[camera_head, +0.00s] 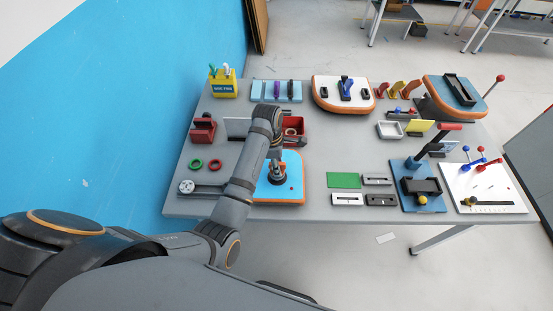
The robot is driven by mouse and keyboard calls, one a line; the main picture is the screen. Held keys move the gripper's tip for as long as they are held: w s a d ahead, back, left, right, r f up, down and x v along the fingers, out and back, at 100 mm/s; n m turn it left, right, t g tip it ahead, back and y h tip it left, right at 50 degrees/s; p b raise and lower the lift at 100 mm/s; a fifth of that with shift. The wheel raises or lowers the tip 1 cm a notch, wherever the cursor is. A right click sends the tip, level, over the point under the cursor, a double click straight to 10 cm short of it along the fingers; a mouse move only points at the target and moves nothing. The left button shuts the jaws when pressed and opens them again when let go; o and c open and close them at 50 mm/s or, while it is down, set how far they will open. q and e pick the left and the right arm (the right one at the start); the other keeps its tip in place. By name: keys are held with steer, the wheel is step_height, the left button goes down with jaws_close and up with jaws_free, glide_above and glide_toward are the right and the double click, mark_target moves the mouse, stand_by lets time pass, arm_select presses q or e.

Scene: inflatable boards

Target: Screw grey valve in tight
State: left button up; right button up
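A small blue inflatable board (291,196) with an orange rim lies near the table's front edge, left of centre. A small red dot shows on its right part. My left arm reaches over it from the left, and my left gripper (278,172) points down close over the board's middle. A grey valve cannot be made out there; the gripper and wrist cover that spot. Whether the fingers are open or shut on anything is too small to tell. My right gripper is not in view.
Red and green rings (206,163) and a grey tool (201,188) lie left of the board. A red bin (295,126) stands behind it. A green pad (344,180) and grey holders (378,200) lie to the right. Other inflatable boards (343,94) stand at the back.

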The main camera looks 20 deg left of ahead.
arm_select(q)
jaws_close()
steer(key=c, duration=0.8)
jaws_free()
jaws_close()
steer(key=shift+r+p, duration=0.15)
steer(key=shift+p, duration=0.2)
steer(key=shift+m+p, duration=1.1)
steer(key=shift+m, duration=0.1)
steer(key=shift+m+p, duration=0.3)
steer(key=shift+m, duration=0.1)
